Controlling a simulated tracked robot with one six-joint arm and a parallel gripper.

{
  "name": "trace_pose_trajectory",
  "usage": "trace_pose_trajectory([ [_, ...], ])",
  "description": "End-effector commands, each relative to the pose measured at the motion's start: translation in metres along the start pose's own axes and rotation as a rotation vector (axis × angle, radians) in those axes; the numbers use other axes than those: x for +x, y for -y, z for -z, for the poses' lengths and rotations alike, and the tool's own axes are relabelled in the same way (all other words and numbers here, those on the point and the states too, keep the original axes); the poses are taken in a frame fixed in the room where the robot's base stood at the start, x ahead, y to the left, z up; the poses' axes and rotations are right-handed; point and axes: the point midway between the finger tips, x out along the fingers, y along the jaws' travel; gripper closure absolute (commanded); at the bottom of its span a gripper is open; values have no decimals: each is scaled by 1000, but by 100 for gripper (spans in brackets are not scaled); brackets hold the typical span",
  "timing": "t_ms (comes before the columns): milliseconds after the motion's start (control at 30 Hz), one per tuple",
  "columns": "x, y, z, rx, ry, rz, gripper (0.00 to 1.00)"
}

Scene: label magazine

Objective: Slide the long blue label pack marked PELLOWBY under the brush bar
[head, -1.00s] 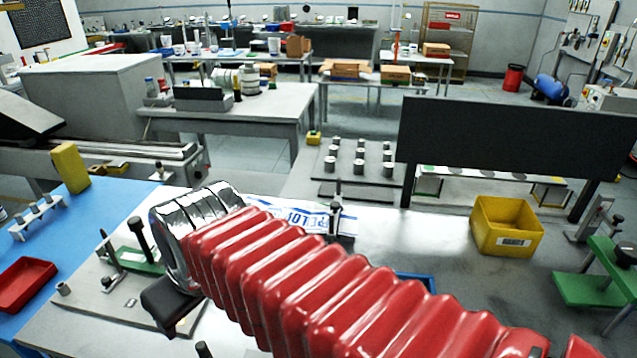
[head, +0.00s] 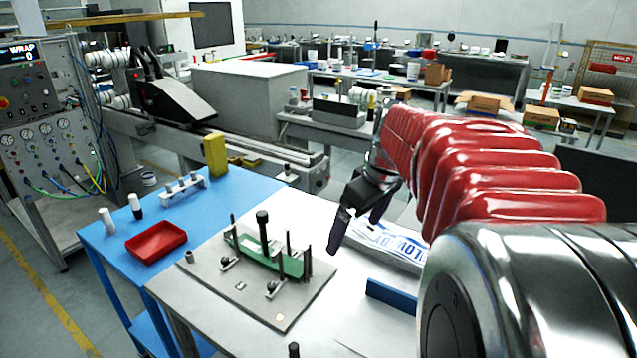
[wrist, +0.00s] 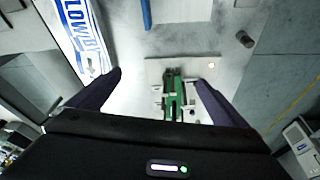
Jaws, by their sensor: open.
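The label pack (head: 392,243) is a long white strip with blue edges and large blue letters, of which "LOWBY" shows. It lies on the pale table behind my gripper, partly hidden by my arm. In the wrist view the pack (wrist: 82,32) runs along the upper left, outside my left finger. My gripper (head: 358,226) is open and empty, pointing down above the table. In the wrist view its fingers (wrist: 158,80) are spread, with a green strip (wrist: 173,98) on a grey plate below between them. I cannot tell which part is the brush bar.
The grey plate (head: 225,298) carries the green strip and several upright posts, left of my gripper. A dark blue bar (head: 390,296) lies to the right. A blue table (head: 215,205) holds a red tray (head: 156,241) and a yellow block (head: 215,155). Bare table lies between plate and bar.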

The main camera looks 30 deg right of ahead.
Motion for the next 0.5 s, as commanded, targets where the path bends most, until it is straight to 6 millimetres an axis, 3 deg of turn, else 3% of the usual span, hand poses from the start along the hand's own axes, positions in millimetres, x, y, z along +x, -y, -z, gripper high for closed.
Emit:
trace_pose_trajectory([
  [267, 8, -75, -13, -50, -3, 38, 3],
  [500, 17, -139, -35, -102, -25, 68, 3],
])
